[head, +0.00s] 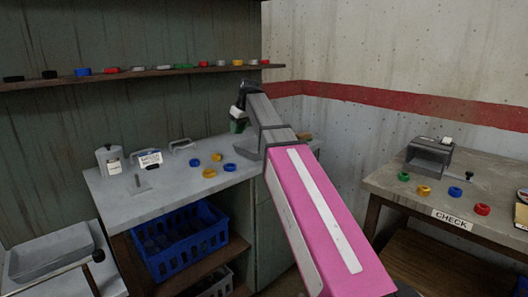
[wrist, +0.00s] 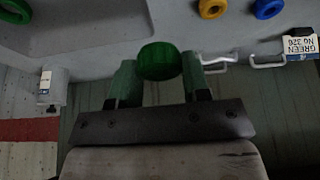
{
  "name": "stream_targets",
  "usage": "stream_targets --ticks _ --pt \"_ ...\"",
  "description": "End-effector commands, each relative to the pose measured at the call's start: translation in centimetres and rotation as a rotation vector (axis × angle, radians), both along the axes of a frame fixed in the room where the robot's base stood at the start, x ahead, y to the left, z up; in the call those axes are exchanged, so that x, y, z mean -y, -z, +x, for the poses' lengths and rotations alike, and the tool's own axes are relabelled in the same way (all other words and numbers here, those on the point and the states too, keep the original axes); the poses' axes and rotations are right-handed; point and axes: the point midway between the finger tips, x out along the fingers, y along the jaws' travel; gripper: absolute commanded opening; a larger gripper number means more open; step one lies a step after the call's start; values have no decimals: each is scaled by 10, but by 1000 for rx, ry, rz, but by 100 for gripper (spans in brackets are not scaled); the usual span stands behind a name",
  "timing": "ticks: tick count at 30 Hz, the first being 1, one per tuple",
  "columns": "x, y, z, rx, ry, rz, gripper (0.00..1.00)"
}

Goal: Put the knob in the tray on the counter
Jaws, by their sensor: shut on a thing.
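My gripper (head: 238,120) is above the back of the grey counter (head: 125,205) in the head view. In the wrist view my gripper (wrist: 159,75) is shut on a dark green round knob (wrist: 159,62), which sits between its two fingertips. A shallow grey tray (wrist: 85,22) shows at the upper left of the wrist view, apart from the knob. In the head view my pink arm covers most of that part of the counter, so the tray is largely hidden there.
Several blue and yellow knobs (head: 209,173) lie on the counter, near a small sign (head: 150,158) and a canister (head: 109,159). A shelf (head: 140,73) with coloured knobs runs above. A blue crate (head: 180,240) is below. A check table (head: 450,190) stands right.

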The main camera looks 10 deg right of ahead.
Motion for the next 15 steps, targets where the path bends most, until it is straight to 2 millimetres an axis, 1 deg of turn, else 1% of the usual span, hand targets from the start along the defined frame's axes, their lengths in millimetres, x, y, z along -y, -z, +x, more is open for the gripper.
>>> stream_targets --ticks 1,5,7,11,15 --pt "9 0 4 0 15 0 19" --pt "21 1 9 1 34 0 19" --pt "28 4 13 0 38 0 19" --pt "45 17 25 -2 38 1 19" --pt "69 34 41 -2 38 1 19"
